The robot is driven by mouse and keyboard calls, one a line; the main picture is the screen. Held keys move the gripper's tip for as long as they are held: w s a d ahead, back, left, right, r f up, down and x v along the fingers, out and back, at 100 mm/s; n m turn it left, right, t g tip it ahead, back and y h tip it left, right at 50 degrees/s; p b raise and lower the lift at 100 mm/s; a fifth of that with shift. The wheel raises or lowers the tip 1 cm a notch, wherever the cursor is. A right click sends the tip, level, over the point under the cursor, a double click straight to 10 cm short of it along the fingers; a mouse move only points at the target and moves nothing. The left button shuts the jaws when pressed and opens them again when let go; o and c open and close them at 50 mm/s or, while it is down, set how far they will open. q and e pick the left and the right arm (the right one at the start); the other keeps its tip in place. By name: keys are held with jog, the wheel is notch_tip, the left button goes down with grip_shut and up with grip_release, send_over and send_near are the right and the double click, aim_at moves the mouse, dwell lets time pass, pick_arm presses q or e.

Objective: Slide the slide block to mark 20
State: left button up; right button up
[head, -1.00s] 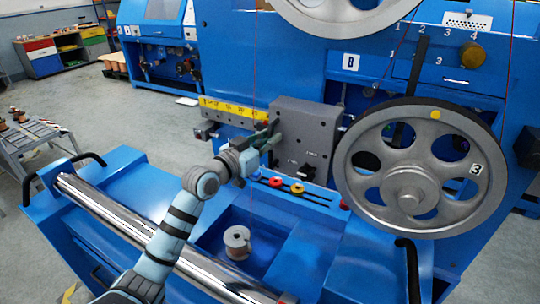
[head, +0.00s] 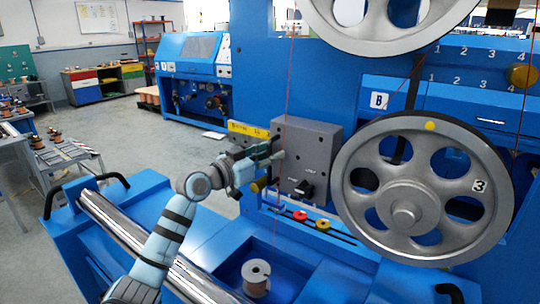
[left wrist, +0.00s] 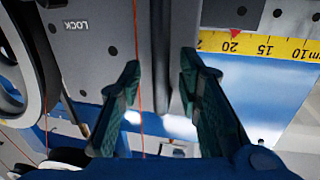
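The slide block (head: 305,158) is a grey upright block at the right end of the yellow scale (head: 246,129). In the left wrist view the block (left wrist: 95,50) bears the upside-down word LOCK. The scale (left wrist: 270,46) there shows 20, 15 and 10, with a red triangle at the 20 and the block's edge close to it. My left gripper (head: 277,154) is at the block's left side. In the left wrist view its green fingers (left wrist: 160,75) are apart, with a narrow grey bar (left wrist: 165,50) between them and gaps beside it. My right gripper is out of view.
A large grey wheel (head: 405,213) marked 3 stands just right of the block. A thin red line (left wrist: 138,70) runs close by the fingers. A chrome roller (head: 130,237) and a spool (head: 256,279) lie in front. Coloured knobs (head: 300,215) sit below the block.

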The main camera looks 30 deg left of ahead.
pick_arm(q)
jog(key=v, duration=0.7)
jog(key=shift+s, duration=0.3)
jog(key=shift+w, duration=0.1)
jog(key=shift+a, duration=0.1)
dwell(0.5)
